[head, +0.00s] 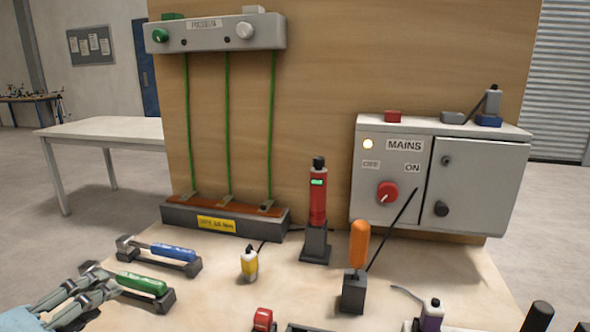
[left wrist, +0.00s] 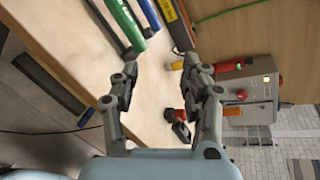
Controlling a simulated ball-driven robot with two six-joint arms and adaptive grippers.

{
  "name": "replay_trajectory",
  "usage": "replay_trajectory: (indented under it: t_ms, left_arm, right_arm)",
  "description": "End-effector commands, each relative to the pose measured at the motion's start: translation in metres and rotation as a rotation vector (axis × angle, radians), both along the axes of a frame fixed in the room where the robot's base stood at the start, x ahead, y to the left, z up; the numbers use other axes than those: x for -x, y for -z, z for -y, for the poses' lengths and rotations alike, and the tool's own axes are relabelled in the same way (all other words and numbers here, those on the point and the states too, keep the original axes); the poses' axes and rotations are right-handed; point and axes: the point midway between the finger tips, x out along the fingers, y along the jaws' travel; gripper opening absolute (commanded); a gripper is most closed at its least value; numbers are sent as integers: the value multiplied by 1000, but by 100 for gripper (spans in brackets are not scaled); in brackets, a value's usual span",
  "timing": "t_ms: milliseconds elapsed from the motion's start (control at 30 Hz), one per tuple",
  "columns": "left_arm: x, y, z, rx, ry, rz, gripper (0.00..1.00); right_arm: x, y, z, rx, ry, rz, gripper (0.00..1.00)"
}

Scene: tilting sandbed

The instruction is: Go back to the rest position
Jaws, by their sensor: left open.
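My left gripper (head: 100,281) shows at the lower left of the head view, close to a green-handled tool (head: 141,283). Whether the fingertips touch the tool's dark holder cannot be told from the head view. My right gripper is not in either view.
A blue-handled tool (head: 174,252) lies behind the green one. A yellow bottle (head: 249,263), a red device (head: 318,205) in a stand and an orange-handled tool (head: 359,245) stand upright. A grey MAINS box (head: 400,225) is at the back right.

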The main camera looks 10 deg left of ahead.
Motion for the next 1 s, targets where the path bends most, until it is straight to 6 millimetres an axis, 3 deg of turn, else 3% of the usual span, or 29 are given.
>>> replay_trajectory:
  t_ms: [200, 300, 500, 733, 1000]
  left_arm:
    - [43, 34, 2, 655, -537, -315, 46]
    - [69, 45, 9, 888, -774, -414, 46]
    - [115, 54, 26, 1197, -1168, -530, 46]
    - [164, 53, 48, 1426, -1575, -593, 46]
    - [149, 162, 38, 1390, -1603, -608, 46]
  right_arm:
    - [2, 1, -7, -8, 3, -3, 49]
    - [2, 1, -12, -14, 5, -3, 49]
    - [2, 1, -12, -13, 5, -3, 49]
    - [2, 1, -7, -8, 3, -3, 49]
    - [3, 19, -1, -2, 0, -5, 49]
